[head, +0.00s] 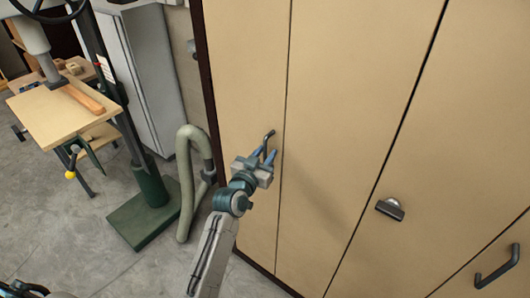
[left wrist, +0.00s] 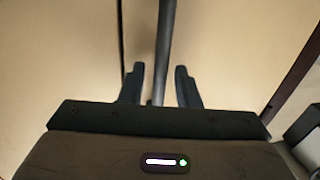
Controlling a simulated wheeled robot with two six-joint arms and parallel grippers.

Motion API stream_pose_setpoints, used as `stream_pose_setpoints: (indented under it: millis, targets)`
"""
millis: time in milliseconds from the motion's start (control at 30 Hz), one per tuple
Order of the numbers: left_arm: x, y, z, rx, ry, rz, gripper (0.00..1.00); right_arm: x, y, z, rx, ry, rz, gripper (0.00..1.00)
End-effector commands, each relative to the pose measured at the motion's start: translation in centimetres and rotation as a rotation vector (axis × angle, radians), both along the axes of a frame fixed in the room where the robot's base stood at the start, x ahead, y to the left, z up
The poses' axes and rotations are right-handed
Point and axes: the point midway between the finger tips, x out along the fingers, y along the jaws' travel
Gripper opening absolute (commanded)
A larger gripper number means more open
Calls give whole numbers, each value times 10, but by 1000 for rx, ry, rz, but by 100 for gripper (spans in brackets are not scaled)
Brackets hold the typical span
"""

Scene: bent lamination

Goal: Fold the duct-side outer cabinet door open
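The duct-side outer cabinet door (head: 245,75) is the leftmost tan panel, next to the grey-green duct hose. It looks shut, flush with the panel beside it. Its dark bar handle (head: 269,135) is near the door's right edge. My left gripper (head: 264,155) is at the handle's lower part. In the left wrist view, the handle (left wrist: 165,40) runs down between the two dark fingers of the gripper (left wrist: 160,85). Gaps show on both sides of the handle, so the fingers are open around it. My right gripper is not in view.
The duct hose (head: 186,185) and a green machine base (head: 145,215) stand on the floor left of the door.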

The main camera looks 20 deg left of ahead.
Motion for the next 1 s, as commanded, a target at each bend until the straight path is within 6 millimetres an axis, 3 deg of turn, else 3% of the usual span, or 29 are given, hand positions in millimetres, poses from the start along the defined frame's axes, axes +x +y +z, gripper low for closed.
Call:
stream_pose_setpoints:
  millis: [267,400,433,767,1000]
  targets:
    - [1,0,0,0,0,0,29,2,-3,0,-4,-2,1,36]
    - [1,0,0,0,0,0,2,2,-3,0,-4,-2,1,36]
    - [1,0,0,0,0,0,0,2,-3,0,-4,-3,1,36]
    - [-2,1,-3,1,0,-11,0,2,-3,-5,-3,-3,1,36]
    - [-21,12,-8,7,-1,-92,0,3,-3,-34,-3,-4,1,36]
